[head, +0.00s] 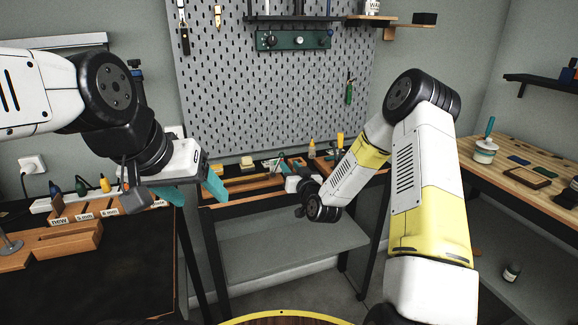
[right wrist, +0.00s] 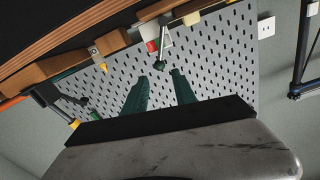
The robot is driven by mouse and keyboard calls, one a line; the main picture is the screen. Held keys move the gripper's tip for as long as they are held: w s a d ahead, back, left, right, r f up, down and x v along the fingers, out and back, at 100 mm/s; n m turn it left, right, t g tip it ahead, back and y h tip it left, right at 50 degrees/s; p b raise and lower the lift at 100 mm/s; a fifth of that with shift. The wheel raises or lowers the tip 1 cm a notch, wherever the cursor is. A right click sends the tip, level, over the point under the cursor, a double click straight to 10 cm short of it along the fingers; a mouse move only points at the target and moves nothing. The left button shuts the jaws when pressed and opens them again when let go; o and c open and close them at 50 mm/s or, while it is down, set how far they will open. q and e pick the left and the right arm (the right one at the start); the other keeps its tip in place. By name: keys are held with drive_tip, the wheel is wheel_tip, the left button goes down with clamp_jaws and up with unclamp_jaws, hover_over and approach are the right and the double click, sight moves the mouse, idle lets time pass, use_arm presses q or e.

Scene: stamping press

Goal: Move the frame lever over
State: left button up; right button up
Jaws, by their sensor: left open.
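A small metal arm with a dark green knob (right wrist: 160,64) and a red part beside it shows in the right wrist view, at the bench edge; it may be the frame lever, but I cannot tell for sure. My right gripper (right wrist: 160,74) has its two green fingers apart, with nothing between them, just short of the knob and not visibly touching it. In the head view, the right hand (head: 297,184) is over the back bench, its fingers mostly hidden. My left gripper (head: 196,196) is open and empty, high over the gap between the left table and back bench.
The pegboard (head: 270,110) stands behind the back bench (head: 235,187). Small tools and bottles crowd the bench's rear. The left table (head: 95,265) holds wooden blocks and labelled bins. A right-hand workbench (head: 520,170) carries a stamp and pads.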

sight(283, 157)
drive_tip(key=x, duration=0.8)
drive_tip(key=shift+w+f, duration=0.1)
drive_tip(key=shift+c, duration=0.2)
clamp_jaws()
